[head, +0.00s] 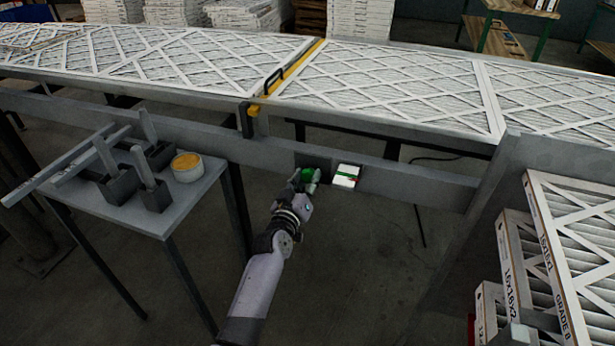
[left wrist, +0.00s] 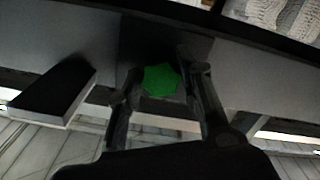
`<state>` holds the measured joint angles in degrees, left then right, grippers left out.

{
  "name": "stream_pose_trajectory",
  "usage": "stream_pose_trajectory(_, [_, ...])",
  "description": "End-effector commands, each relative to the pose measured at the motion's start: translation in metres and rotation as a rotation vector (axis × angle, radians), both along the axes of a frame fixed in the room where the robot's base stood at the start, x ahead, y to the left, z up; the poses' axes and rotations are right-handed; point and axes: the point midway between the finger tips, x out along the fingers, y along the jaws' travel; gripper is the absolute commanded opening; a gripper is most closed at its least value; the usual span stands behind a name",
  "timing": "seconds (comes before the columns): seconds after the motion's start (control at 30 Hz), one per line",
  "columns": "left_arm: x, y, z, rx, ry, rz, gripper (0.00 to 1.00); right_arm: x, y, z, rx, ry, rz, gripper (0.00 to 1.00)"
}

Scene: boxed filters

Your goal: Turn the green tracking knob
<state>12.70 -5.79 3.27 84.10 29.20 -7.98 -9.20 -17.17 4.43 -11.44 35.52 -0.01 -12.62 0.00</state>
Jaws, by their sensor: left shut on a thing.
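The green tracking knob (head: 307,174) is on the front rail of the conveyor, on a dark plate. In the left wrist view the knob (left wrist: 160,80) has a lobed, star-like outline and sits between the two fingers. My left gripper (head: 304,180) is at the knob and shut on it; in the left wrist view the gripper (left wrist: 158,88) has a finger on each side of the knob. The gripper hides part of the knob in the head view. My right gripper does not show.
A white gauge plate (head: 346,176) with green and red marks is right of the knob. A small grey table (head: 190,200) with tools and a round tin (head: 187,167) stands left. Boxed filters (head: 545,265) are at right. Large filter panels (head: 390,82) lie on the conveyor.

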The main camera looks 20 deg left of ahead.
Motion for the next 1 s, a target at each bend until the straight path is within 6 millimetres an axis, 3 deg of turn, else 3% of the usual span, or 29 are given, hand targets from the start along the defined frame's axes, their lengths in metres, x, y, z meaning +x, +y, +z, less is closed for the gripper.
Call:
stream_pose_trajectory(0.5, [0.0,0.0019,0.0003,-0.338,0.01,0.003,0.06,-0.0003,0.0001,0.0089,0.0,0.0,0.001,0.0])
stream_pose_trajectory(1.0, [0.0,0.0019,-0.0004,-0.402,0.013,0.003,0.06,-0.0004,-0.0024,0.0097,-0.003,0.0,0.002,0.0])
